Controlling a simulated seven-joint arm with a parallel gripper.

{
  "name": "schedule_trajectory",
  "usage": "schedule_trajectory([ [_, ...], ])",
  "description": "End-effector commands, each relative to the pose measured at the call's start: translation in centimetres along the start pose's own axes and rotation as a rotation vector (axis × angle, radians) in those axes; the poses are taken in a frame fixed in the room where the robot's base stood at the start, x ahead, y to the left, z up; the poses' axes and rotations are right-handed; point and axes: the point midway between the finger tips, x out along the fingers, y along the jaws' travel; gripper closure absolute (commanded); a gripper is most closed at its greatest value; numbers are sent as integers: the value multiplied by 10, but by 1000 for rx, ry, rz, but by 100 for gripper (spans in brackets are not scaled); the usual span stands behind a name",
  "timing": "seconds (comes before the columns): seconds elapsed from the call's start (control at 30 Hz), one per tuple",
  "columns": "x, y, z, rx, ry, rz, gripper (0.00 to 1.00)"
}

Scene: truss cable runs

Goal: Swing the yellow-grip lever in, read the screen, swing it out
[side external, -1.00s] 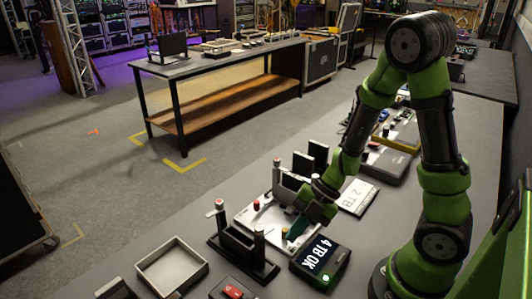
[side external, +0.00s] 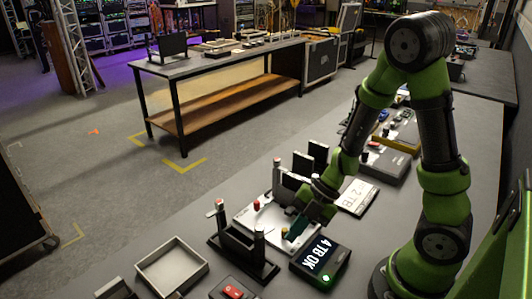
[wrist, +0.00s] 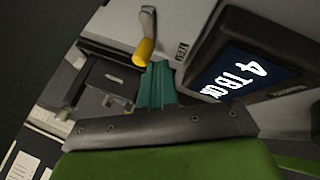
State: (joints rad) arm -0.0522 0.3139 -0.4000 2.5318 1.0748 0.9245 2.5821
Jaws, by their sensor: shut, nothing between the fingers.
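The lever's yellow grip (wrist: 143,52) sits at the end of a bent metal arm in the wrist view, on a light grey unit (wrist: 115,25) with a TEST label. My gripper (wrist: 157,70) has teal fingers, shut and empty, with the tips right beside the yellow grip. I cannot tell whether they touch it. In the side view, my gripper (side external: 294,232) is low over the pale unit (side external: 245,222). The screen (side external: 320,262) reads "4 TB OK" with a green light lit; it also shows in the wrist view (wrist: 240,75).
A black stand (side external: 240,255) with posts and an empty grey tray (side external: 172,266) lie left of the pale unit. A box with a red switch (side external: 233,291) is in front. A card reading "2 TB" (side external: 359,197) and dark upright blocks (side external: 304,163) stand behind.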

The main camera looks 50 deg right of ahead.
Motion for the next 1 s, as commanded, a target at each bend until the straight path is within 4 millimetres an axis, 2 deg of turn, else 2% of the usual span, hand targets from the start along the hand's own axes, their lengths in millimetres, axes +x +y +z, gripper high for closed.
schedule_trajectory([
  [0.7,0,0,0,0,0,0,100],
  [1.0,-6,-2,10,0,-2,2,100],
])
